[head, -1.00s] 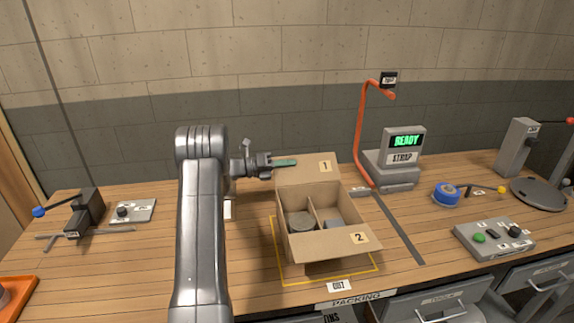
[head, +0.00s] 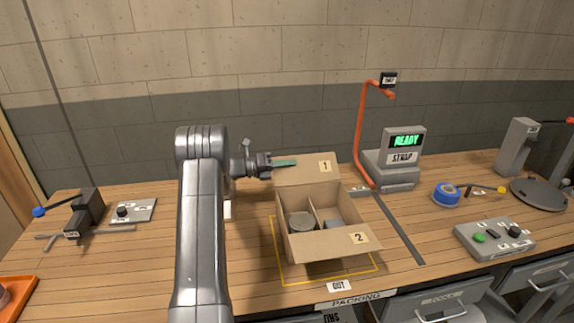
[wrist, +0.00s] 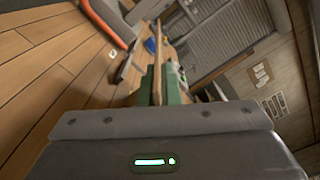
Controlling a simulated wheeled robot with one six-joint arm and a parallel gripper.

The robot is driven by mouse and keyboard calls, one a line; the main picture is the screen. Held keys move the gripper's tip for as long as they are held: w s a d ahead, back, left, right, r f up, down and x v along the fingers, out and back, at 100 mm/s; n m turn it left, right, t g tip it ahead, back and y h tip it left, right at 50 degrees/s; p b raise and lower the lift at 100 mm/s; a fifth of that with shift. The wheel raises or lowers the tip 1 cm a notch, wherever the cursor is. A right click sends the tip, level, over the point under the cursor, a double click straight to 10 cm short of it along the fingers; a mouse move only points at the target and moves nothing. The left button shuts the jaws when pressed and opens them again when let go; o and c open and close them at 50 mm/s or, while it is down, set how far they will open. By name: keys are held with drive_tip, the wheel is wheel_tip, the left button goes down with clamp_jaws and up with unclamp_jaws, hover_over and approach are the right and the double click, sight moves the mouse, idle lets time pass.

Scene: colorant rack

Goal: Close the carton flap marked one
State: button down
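The open cardboard carton (head: 284,222) stands on the bench. Its flap marked one (head: 308,171) stands up at the back, tilted away from the box. Flap two (head: 335,243) folds outward at the front. My gripper (head: 285,163) reaches in from the left at the upper left edge of flap one, with a green finger in front of it. In the wrist view, a thin tan edge of flap one (wrist: 157,75) runs between the two green fingers, which look close against it. Part of the far finger is hidden by the flap.
An orange strap arch (head: 360,130) and a READY strap unit (head: 398,160) stand to the right.

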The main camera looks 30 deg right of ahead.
sight(290, 183)
drive_tip(key=m+b, duration=0.1)
drive_tip(key=s+r+m+b, duration=0.1)
drive_tip(key=m+b, duration=0.1)
drive_tip(key=shift+s+a+r+m, duration=0.15)
drive_tip(key=shift+s+a+m, duration=0.1)
drive_tip(key=shift+a+m, duration=0.05)
drive_tip(key=m+b, duration=0.1)
drive_tip(key=s+m+b, duration=0.1)
drive_tip(key=s+r+m+b, duration=0.1)
drive_tip(key=shift+a+m, duration=0.3)
drive_tip(key=shift+a, duration=0.1)
drive_tip(key=s+m+b, duration=0.1)
drive_tip(key=m+b, duration=0.1)
drive_tip(key=b, duration=0.1)
drive_tip(key=shift+s+a+r+m, duration=0.15)
drive_tip(key=shift+s+a+m, duration=0.15)
drive_tip(key=shift+s+m, duration=0.1)
drive_tip(key=s+a+f+m+b, duration=0.2)
drive_tip(key=s+f+m+b, duration=0.3)
drive_tip(key=m+b, duration=1.3)
drive_tip(key=s+b, duration=0.2)
drive_tip(key=b, duration=0.6)
drive_tip(key=shift+a+f+m, duration=0.2)
drive_tip(key=shift+a+m, duration=0.15)
drive_tip(key=shift+m, duration=0.05)
drive_tip(key=shift+s, duration=0.15)
